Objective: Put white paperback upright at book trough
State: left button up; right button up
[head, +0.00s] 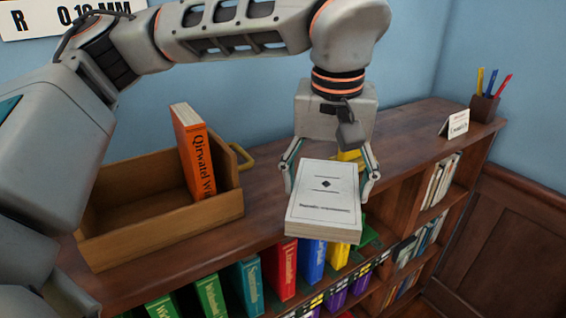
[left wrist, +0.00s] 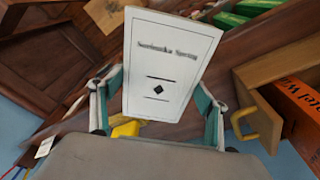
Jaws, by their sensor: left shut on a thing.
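The white paperback (head: 325,195) has a plain cover with a small black diamond. My left gripper (head: 328,178) is shut on it, one finger at each side edge, and holds it over the front edge of the bookcase top. The paperback also fills the middle of the left wrist view (left wrist: 168,65), between the fingers. The wooden book trough (head: 160,228) stands on the bookcase top to the left of the gripper. An orange book (head: 194,150) stands upright at the trough's right end; the rest of the trough's visible inside is empty. My right gripper is not in view.
The bookcase top (head: 415,135) is clear to the right, up to a small white card (head: 458,125) and a pen cup (head: 484,107). A yellow thing (head: 351,158) is partly hidden behind the paperback. Several coloured books (head: 282,268) fill the shelf below.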

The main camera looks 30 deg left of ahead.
pick_arm(q)
jog(key=p, duration=0.2)
send_over(283, 183)
jog(key=shift+w, duration=0.1)
jog(key=shift+f, duration=1.8)
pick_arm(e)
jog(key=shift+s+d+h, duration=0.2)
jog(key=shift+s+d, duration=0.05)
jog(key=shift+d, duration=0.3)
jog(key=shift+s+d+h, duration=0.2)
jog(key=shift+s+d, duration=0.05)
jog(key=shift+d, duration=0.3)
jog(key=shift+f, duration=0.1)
pick_arm(q)
jog(key=o, duration=0.9)
jog(key=shift+f, duration=0.15)
jog(key=o, duration=0.4)
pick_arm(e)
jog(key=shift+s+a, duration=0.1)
